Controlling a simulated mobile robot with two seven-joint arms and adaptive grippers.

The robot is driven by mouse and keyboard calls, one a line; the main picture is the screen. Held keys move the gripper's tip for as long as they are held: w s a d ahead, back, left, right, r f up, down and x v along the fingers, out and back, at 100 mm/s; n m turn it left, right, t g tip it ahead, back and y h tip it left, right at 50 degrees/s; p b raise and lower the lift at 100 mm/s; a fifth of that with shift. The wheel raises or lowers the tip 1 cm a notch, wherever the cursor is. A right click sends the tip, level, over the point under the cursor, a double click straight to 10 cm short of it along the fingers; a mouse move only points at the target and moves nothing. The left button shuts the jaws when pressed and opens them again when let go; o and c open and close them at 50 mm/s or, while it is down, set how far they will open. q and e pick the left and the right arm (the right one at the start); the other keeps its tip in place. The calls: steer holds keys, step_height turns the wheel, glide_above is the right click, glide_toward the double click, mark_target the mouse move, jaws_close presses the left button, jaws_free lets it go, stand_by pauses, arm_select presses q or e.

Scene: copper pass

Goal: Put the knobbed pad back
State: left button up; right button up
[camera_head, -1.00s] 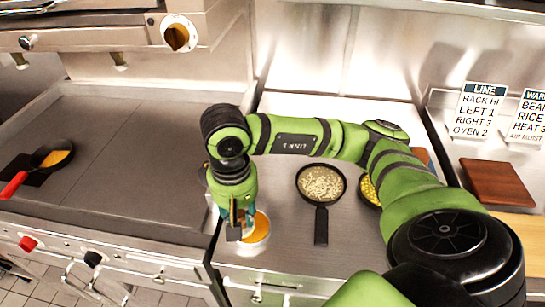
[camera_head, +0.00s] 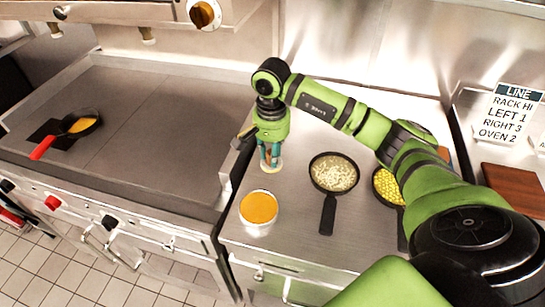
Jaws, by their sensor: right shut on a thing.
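My right gripper (camera_head: 269,152) points down over the steel counter, at the back left of the counter's pans. It is shut on a small pale round piece, which looks like the knobbed pad (camera_head: 270,167). Only the pad's pale rim shows below the fingers; its knob is hidden by them. I cannot tell whether the pad touches the counter. My left gripper is not in view.
A round tub of orange food (camera_head: 258,207) stands in front of the gripper. Pans of rice (camera_head: 333,173) and yellow food (camera_head: 387,186) are to the right. A red-handled pan (camera_head: 80,124) is on the griddle (camera_head: 150,120). A wooden board (camera_head: 515,190) lies far right.

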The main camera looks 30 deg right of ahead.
steer(key=shift+w+d+f, duration=0.3)
steer(key=shift+w+f, duration=0.1)
step_height(320, 180, down, 3)
steer(key=shift+s+f+p, duration=0.1)
steer(key=shift+p, duration=0.95)
steer(key=shift+f, duration=0.4)
steer(key=shift+f, duration=0.15)
steer(key=o, duration=1)
